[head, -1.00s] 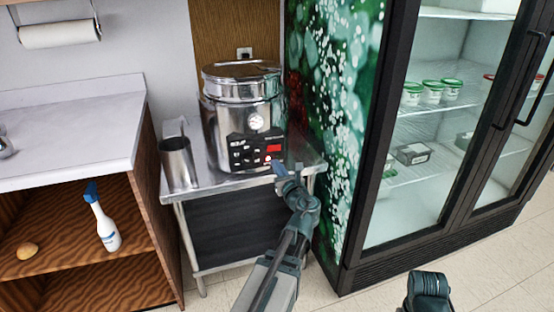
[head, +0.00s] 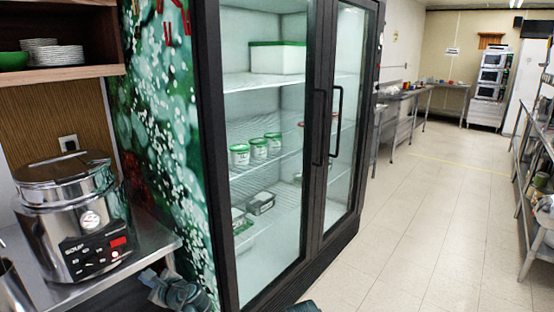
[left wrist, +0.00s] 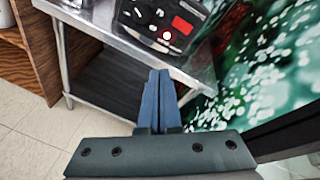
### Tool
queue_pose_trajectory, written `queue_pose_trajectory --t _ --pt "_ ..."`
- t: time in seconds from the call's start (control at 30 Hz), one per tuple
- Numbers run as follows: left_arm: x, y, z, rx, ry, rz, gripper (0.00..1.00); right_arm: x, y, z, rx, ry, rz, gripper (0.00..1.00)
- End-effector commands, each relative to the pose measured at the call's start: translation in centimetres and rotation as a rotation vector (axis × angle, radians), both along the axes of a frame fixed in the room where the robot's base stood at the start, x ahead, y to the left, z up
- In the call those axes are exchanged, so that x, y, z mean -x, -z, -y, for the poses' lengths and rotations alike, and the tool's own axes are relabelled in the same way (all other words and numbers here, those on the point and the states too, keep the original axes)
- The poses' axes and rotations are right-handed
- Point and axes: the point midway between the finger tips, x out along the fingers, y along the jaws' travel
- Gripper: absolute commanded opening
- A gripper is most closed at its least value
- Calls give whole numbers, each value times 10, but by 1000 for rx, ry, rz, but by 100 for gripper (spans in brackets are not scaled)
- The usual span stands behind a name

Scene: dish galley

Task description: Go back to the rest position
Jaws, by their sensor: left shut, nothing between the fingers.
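My left gripper (head: 149,276) is low in the head view, in front of the steel stand's right corner. In the left wrist view its two blue fingers (left wrist: 158,78) are together, with nothing between them. The steel soup warmer (head: 75,222), with a red display and buttons, stands on the stand (head: 150,250). Its control panel also shows at the top of the left wrist view (left wrist: 160,20), beyond the fingertips. A small dark part of my right arm shows at the bottom edge of the head view; its gripper is out of sight.
A glass-door fridge (head: 212,150) with black frame and green patterned side stands right of the warmer. A steel cup (head: 12,290) is at the left edge. Shelved plates (head: 58,55) are above. The tiled floor (head: 430,210) on the right is clear.

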Motion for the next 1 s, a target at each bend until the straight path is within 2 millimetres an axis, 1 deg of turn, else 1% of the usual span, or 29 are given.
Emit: queue_pose_trajectory --t 0.03,0.07,0.1,0.17,0.2,0.27,0.3,0.37,0.4,0.5,0.6,0.7,0.8,1.0 --pt "4 -20 22 143 -40 60 0 0 -38 0 0 0 0 50" --pt "7 -18 34 229 -74 93 0 0 -48 0 0 0 0 50" --pt "12 -17 51 342 -123 131 0 0 -61 0 0 0 0 50" --pt "21 -14 79 505 -204 176 0 0 -81 0 0 0 0 50" --pt "28 -13 100 611 -263 199 0 0 -94 0 0 0 0 50" --pt "41 -13 131 758 -362 220 0 0 -113 0 0 0 0 50" --pt "50 -14 153 847 -434 226 0 0 -126 0 0 0 0 50" --pt "66 -17 186 964 -544 226 0 0 -143 0 0 1 0 50" --pt "77 -19 207 1030 -617 218 0 0 -154 0 0 1 0 50" --pt "105 -27 252 1150 -787 185 0 0 -176 0 0 1 0 50" --pt "128 -35 285 1215 -923 151 0 0 -190 0 0 1 0 50" --pt "143 -40 305 1245 -1011 124 0 0 -198 0 0 1 0 50" --pt "151 -41 314 1256 -1054 111 0 0 -200 0 0 1 0 50" --pt "153 -39 316 1259 -1066 109 0 0 -198 0 0 1 0 50"
